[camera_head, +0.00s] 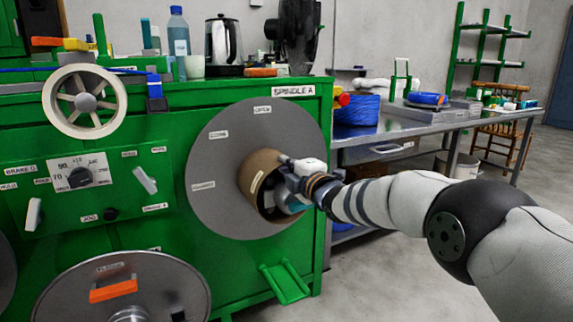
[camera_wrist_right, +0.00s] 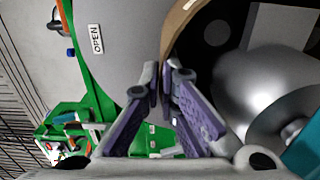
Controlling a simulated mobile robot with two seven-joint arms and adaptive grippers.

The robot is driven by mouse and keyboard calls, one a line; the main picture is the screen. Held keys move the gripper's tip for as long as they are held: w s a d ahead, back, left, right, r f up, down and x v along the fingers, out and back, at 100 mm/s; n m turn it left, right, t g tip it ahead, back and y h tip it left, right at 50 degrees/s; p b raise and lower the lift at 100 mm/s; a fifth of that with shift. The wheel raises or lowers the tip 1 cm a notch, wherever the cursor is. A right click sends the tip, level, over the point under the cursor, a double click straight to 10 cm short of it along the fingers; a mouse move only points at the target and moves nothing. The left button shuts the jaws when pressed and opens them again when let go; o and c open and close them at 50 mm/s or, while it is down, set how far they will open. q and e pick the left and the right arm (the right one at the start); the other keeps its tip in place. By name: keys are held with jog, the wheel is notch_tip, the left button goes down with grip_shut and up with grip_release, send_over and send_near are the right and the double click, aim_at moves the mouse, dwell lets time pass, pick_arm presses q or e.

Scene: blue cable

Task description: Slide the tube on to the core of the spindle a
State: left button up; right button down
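The brown cardboard tube (camera_head: 257,180) is in front of the grey disc of spindle A (camera_head: 215,170) in the head view, its open end facing me. My right gripper (camera_head: 287,172) is at the tube's near rim. In the right wrist view my gripper (camera_wrist_right: 167,78) has one finger on each side of the tube's wall (camera_wrist_right: 176,40), pinching it. The silvery core (camera_wrist_right: 265,85) shows on the inner side of that wall, so the tube appears to be around it. I cannot tell whether the tube touches the disc. My left gripper is not in view.
Spindle A is on a green cabinet (camera_head: 300,110) with a control panel (camera_head: 85,178) and a handwheel (camera_head: 60,115) at left. Another metal disc (camera_head: 75,290) is at lower left. A green bracket (camera_head: 287,283) juts out below.

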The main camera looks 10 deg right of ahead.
jog(key=shift+f, duration=0.5)
jog(key=c, duration=1.7)
grip_release()
jog(key=shift+w+a+f, duration=0.15)
jog(key=shift+w+f, duration=0.05)
jog(key=o, duration=0.4)
jog(key=shift+s, duration=0.1)
